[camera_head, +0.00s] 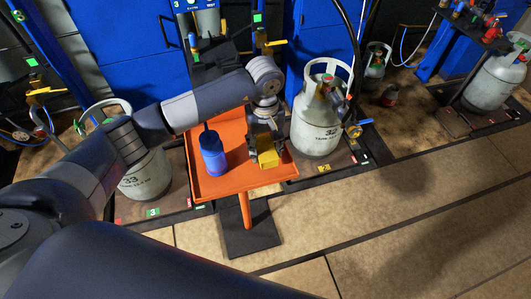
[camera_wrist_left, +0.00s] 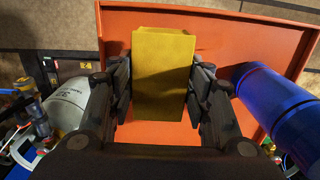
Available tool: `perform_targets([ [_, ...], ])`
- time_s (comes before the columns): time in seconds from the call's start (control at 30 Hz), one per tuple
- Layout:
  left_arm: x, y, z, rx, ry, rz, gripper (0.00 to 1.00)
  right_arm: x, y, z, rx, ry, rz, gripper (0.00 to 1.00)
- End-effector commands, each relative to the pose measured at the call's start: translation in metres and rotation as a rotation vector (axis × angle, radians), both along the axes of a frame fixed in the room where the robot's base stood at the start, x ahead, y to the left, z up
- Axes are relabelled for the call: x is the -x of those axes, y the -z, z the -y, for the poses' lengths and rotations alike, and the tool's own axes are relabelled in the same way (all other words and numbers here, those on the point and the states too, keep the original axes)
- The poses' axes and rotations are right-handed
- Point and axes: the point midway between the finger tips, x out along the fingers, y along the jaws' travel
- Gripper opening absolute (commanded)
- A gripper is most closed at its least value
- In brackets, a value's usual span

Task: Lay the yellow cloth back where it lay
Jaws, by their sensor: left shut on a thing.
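The yellow cloth (camera_head: 265,141) looks like a folded, block-like bundle at the right side of the orange tray stand (camera_head: 216,186). My left gripper (camera_head: 267,154) reaches down over the tray and is shut on the cloth. In the left wrist view, the cloth (camera_wrist_left: 163,60) sits between the two dark fingers of the left gripper (camera_wrist_left: 161,90), with the orange tray top (camera_wrist_left: 230,45) behind it. I cannot tell whether the cloth touches the tray. My right gripper is not in view.
A blue bottle (camera_head: 212,158) stands on the tray, left of the cloth; it also shows in the left wrist view (camera_wrist_left: 275,105). A grey gas cylinder (camera_head: 315,125) stands close right of the tray, another (camera_head: 147,176) to its left. The floor in front is clear.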

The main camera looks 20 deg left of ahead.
Motion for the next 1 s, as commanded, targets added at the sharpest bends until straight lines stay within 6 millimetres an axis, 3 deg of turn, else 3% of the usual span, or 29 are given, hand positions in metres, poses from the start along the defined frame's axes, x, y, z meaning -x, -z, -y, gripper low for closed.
perform_targets([
  [0.37, 0.000, 0.039, 0.001, 0.002, 0.001, 0.000, 0.18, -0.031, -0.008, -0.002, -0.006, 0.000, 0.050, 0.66],
  [0.67, 0.000, 0.042, 0.000, 0.001, 0.001, 0.002, 0.18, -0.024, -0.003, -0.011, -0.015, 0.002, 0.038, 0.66],
  [0.7, 0.000, 0.042, 0.000, 0.001, 0.001, 0.002, 0.48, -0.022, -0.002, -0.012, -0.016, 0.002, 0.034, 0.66],
  [0.77, 0.000, 0.041, 0.000, 0.001, 0.001, 0.002, 0.62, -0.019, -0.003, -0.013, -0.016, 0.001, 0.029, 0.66],
  [0.8, 0.000, 0.041, 0.000, 0.001, 0.001, 0.002, 0.66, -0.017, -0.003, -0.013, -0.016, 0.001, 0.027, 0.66],
  [1.0, 0.000, 0.041, 0.000, 0.000, 0.001, 0.001, 0.66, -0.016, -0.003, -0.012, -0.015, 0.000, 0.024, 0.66],
])
